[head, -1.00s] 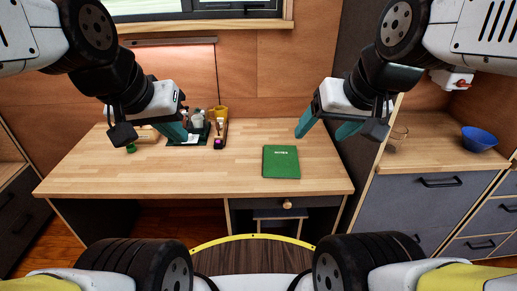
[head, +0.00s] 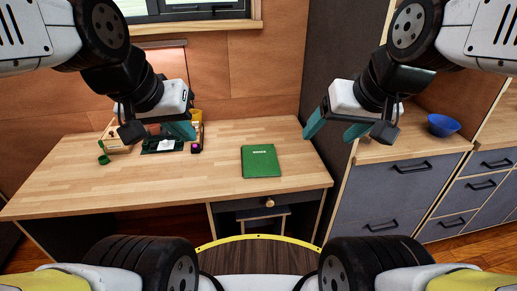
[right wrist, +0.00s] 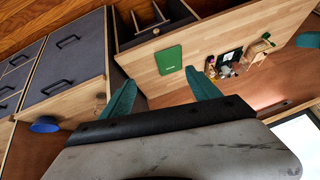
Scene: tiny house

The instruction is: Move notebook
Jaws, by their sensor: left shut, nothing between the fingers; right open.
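The green notebook (head: 260,161) lies flat on the wooden desk (head: 90,180), near its right end. It also shows in the right wrist view (right wrist: 169,60), beyond and between my fingers. My right gripper (head: 334,128) is open and empty, in the air to the right of the notebook and apart from it. Its two teal fingers (right wrist: 161,97) are spread in the right wrist view. My left gripper (head: 180,131) is shut and empty, above the back left part of the desk, in front of the small items there.
A dark green tray (head: 150,150), a wooden box (head: 117,140) and a yellow cup (head: 196,115) stand at the back left of the desk. A blue bowl (head: 443,125) sits on the counter at right. A dark tall panel (head: 335,60) rises beside the desk. The desk's middle is clear.

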